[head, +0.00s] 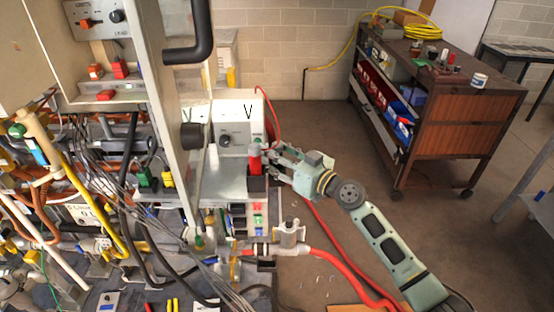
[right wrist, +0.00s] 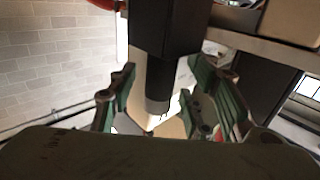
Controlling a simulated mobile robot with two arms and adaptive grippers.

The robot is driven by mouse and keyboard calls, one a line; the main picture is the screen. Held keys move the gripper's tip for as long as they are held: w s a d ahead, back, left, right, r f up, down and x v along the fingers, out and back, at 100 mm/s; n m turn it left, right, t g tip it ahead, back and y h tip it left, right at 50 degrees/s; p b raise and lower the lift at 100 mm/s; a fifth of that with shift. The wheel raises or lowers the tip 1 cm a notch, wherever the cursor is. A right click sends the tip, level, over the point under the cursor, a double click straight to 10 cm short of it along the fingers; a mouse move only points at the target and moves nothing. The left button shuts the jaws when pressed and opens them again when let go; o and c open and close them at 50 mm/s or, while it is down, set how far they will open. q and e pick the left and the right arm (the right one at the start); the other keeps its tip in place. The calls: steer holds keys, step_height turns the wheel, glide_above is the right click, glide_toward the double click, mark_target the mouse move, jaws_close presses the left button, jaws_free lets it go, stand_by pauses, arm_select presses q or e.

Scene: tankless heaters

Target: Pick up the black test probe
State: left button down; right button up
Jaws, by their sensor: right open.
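The black test probe (right wrist: 158,85) shows in the right wrist view as a dark cylinder with a grey band, its other end at a black block-shaped holder (right wrist: 168,28). In the head view the black holder (head: 257,184) stands at the panel's edge, with a red cylinder (head: 255,160) with a grey top above it; I cannot clearly pick out the black probe there. My right gripper (head: 273,162) is open just right of the holder. Its fingers lie on either side of the probe in the wrist view (right wrist: 158,100); contact is not clear. My left gripper is not in view.
A white box with a dark knob (head: 236,138) stands behind the holder. Pipes, cables and a red hose (head: 345,268) crowd the left and front. A brown cart (head: 450,110) with tools stands at the back right. Open floor lies between.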

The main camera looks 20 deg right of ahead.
steer(key=shift+c, duration=0.4)
jaws_close()
step_height(320, 180, up, 10)
steer(key=shift+r+p, duration=0.1)
steer(key=shift+p, duration=0.6)
steer(key=c, duration=0.6)
jaws_free()
steer(key=shift+c, duration=0.2)
steer(key=c, duration=0.3)
